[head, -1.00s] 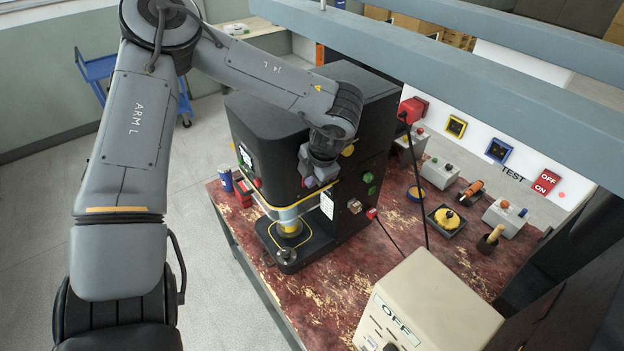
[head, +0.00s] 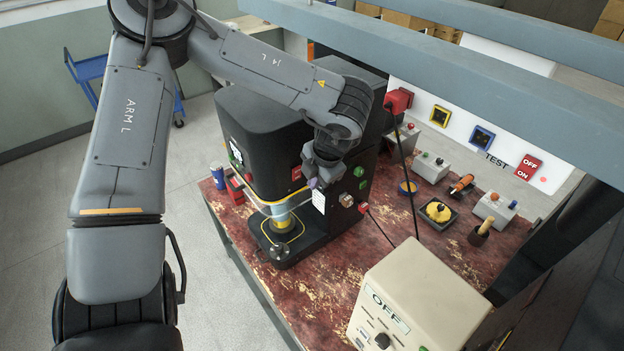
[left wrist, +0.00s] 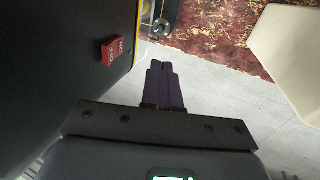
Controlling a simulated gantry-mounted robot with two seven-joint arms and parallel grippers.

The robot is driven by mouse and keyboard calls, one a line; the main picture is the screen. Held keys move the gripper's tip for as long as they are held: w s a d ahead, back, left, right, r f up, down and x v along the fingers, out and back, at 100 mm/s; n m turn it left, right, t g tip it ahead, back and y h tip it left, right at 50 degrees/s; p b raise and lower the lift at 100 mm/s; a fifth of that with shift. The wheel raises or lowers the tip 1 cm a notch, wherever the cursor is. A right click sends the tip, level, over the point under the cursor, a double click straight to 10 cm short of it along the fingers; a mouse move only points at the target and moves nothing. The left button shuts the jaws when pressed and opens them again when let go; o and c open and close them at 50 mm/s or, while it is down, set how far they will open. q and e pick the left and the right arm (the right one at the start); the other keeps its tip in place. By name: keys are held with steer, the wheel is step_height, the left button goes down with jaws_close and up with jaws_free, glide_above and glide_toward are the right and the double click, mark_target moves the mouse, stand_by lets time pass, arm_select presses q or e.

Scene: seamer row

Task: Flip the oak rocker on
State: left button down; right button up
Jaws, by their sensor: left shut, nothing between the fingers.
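A red rocker (head: 296,173) sits on the front face of the black seamer (head: 262,130), just left of my left gripper. The left wrist view shows a red rocker (left wrist: 113,50) on a black face, with small white lettering too small to read surely. My left gripper (head: 314,184) is shut and empty in front of the seamer's corner. Its dark fingers also show together in the left wrist view (left wrist: 164,66), right of the rocker and apart from it. Another red OFF/ON rocker (head: 527,167) is on the white wall panel. No oak label is readable. My right gripper is not in view.
A beige box marked OFF (head: 420,290) stands at the table's front. A grey beam crosses above. The worn red tabletop (head: 330,290) is bare in front of the seamer.

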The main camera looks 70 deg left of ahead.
arm_select(q)
steer(key=d+v, duration=0.1)
steer(key=v, duration=0.7)
steer(key=shift+w+f+b, duration=0.15)
steer(key=shift+f+b, duration=0.15)
steer(key=shift+b, duration=0.05)
